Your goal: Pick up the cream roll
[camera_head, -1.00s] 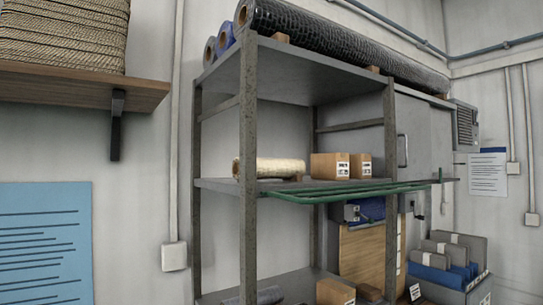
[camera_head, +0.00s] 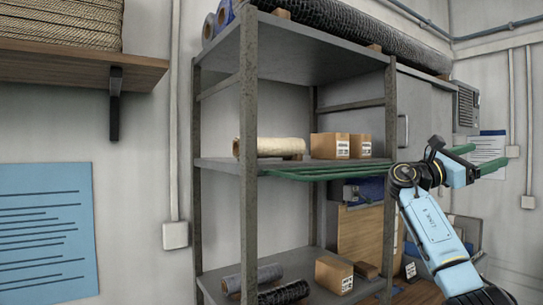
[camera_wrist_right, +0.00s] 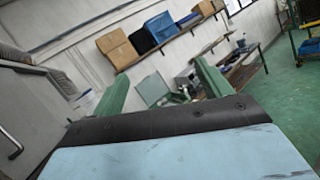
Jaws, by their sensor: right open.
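The cream roll (camera_head: 278,147) lies on its side on the middle shelf (camera_head: 222,165) of the grey rack in the head view. A front post of the rack hides part of it near its left end. My right gripper (camera_head: 490,157) is at the right of the head view, beyond the rack's right post and well apart from the roll. Its green fingers are open and point right. They also show in the wrist view (camera_wrist_right: 160,75), with nothing between them. The roll is not seen in the wrist view. My left gripper is not in view.
Two cardboard boxes (camera_head: 330,146) stand right of the roll. Green rails (camera_head: 325,173) run along the shelf's front edge. Rack posts (camera_head: 249,215) bound the opening. Dark rolls (camera_head: 285,292) lie on the lower shelf, and a large black roll (camera_head: 330,28) lies on top.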

